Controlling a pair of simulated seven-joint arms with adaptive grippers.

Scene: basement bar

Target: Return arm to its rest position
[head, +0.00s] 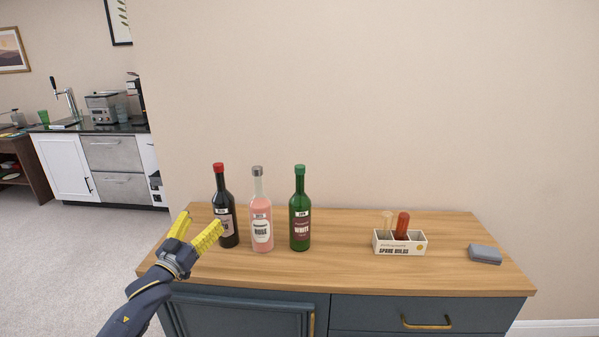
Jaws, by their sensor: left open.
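My left gripper (198,229) has yellow fingers and is open and empty. It is at the left end of the wooden cabinet top (340,272), in front of and left of the bottles. One finger overlaps the lower part of the dark red-capped bottle (222,195) in the picture; I cannot tell whether they touch. A pink rosé bottle (260,205) and a green white-wine bottle (300,205) stand upright to its right. My right gripper is not in view.
A small white divided box (400,248) with a red-topped item and a pale item stands right of the bottles. A grey block (485,254) lies near the right end. The wood between bottles and box is clear. A wall rises behind.

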